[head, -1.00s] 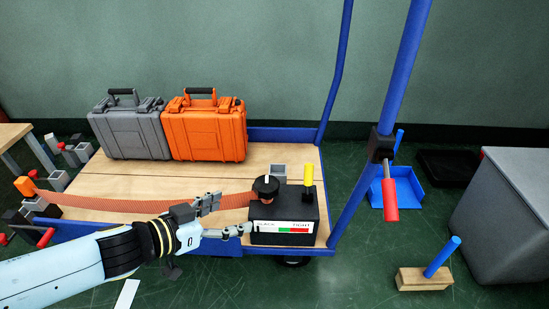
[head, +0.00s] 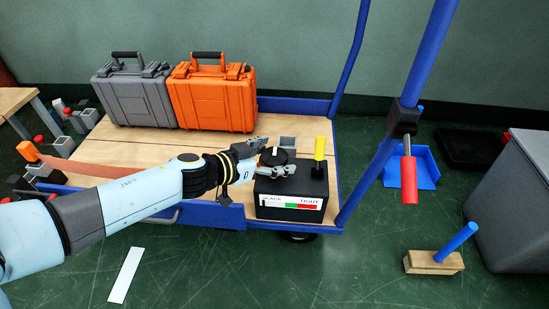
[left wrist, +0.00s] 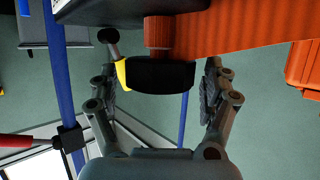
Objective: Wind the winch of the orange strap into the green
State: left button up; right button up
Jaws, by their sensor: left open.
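The black winch box (head: 290,197) stands on the near right of the cart deck, its front gauge reading slack to tight with white, green and red parts. The orange strap (head: 92,175) runs left from the winch, partly hidden by my arm. My left gripper (head: 268,159) is open, one finger on each side of the knob; gaps show in the left wrist view. My right gripper is not in view.
A yellow-gripped lever (head: 319,150) rises from the box right beside the knob. A grey case (head: 134,95) and an orange case (head: 212,98) stand at the back of the deck. A blue post with a red handle (head: 409,180) is on the right.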

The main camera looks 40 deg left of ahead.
pick_arm(q)
jog(key=shift+w+d, duration=0.1)
jog(key=shift+w, duration=0.1)
jog(key=shift+c, duration=0.2)
jog(key=c, duration=1.1)
jog(key=shift+m+h, duration=0.3)
jog(key=shift+h, duration=0.1)
jog(key=shift+c, duration=0.2)
